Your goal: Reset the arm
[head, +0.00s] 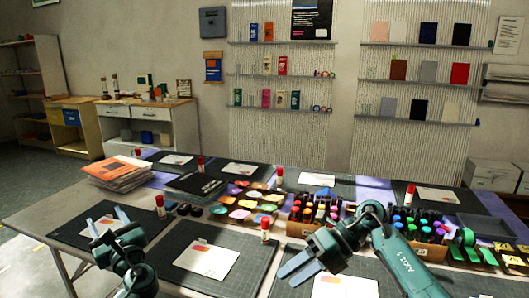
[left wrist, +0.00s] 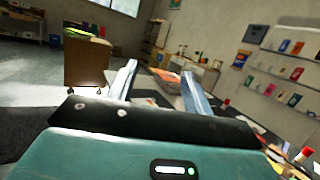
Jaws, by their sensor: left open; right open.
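My left gripper (head: 108,221) is at the left front of the table in the head view, above a dark cutting mat. Its two fingers are spread with nothing between them. They also show apart and empty in the left wrist view (left wrist: 158,84). My right gripper (head: 290,266) is at the front middle of the table, its fingers pointing left over a dark mat and close to a white card. It is open, and I see nothing held in it. My right arm (head: 395,262) comes in from the lower right and hides part of the table front.
The table (head: 30,213) holds cutting mats (head: 225,262) with white cards, red-capped glue sticks (head: 265,230), orange booklets (head: 118,170), colourful paper shapes (head: 240,202) and boxes of markers (head: 418,224). Shelves and cabinets (head: 150,123) stand along the wall behind. Open floor lies to the left.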

